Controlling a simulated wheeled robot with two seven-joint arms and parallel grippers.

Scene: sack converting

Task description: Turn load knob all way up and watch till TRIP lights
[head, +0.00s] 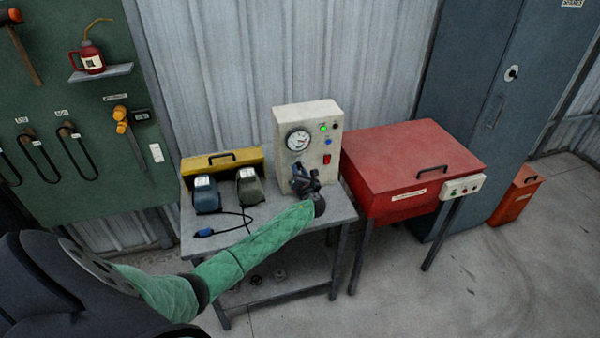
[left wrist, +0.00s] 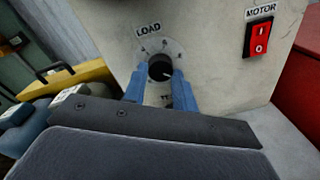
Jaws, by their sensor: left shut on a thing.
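The cream tester box (head: 309,118) stands at the back of the grey bench, with a round white gauge (head: 298,140) on its face. My left gripper (head: 302,180) is at the box's lower front; in the left wrist view its blue fingers are shut on the black load knob (left wrist: 159,67), one on each side. The LOAD label (left wrist: 148,31) is above the knob, and the knob's white mark points to the right and slightly down. A green lamp (head: 323,129) glows; a small lamp (head: 334,126) beside it looks dark. Lamp labels and the gauge reading are too small to read.
The red MOTOR switch (left wrist: 259,37) is right of the knob. Two small motor-like units, one blue (head: 206,195) and one olive (head: 249,188), stand left on the bench before a yellow case (head: 222,159). A red lidded chest (head: 405,165) stands close on the right.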

